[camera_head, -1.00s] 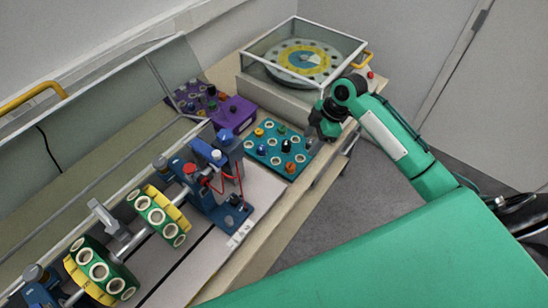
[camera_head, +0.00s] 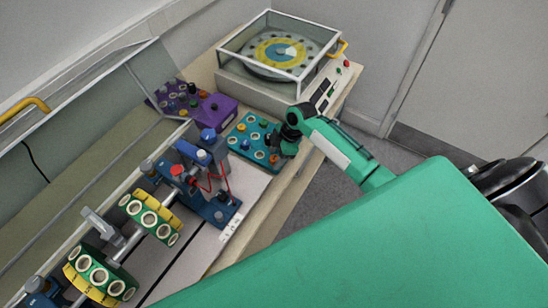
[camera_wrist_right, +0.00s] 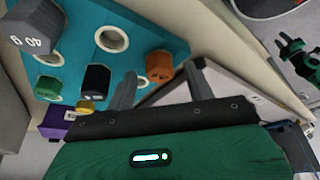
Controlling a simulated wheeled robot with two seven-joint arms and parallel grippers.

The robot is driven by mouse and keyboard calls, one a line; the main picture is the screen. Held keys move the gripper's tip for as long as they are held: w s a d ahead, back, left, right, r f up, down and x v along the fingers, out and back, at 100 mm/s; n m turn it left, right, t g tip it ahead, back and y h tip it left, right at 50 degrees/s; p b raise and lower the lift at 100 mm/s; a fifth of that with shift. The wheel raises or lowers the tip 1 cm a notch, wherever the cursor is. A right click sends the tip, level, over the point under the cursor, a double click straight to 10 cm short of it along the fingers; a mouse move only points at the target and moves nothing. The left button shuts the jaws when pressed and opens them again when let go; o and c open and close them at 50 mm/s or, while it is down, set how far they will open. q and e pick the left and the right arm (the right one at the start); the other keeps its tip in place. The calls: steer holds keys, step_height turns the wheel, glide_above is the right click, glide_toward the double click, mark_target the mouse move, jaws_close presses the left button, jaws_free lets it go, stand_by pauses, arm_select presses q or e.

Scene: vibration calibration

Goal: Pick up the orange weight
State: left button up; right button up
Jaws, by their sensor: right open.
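The orange weight (camera_wrist_right: 159,66) stands in the teal tray (camera_wrist_right: 75,25) near its edge, beside the black weight (camera_wrist_right: 96,80). In the head view the orange weight (camera_head: 273,158) shows at the tray's near right corner. My right gripper (camera_head: 281,149) is right above that corner. In the right wrist view my right gripper (camera_wrist_right: 160,88) is open, with its two fingers apart and the orange weight showing between and beyond their tips. It holds nothing. My left gripper cannot be made out in the head view.
A purple tray (camera_head: 222,108) stands behind the teal one. A glass-covered turntable (camera_head: 280,52) stands at the back right. The blue stand (camera_head: 215,207) and green-yellow rotor discs (camera_head: 150,215) are at the left. A grey weight (camera_wrist_right: 36,27) is close in the wrist view.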

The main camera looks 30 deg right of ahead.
steer(key=shift+a+f, duration=0.1)
steer(key=shift+f, duration=0.35)
steer(key=c, duration=1)
steer(key=shift+c, duration=0.2)
steer(key=shift+r, duration=0.1)
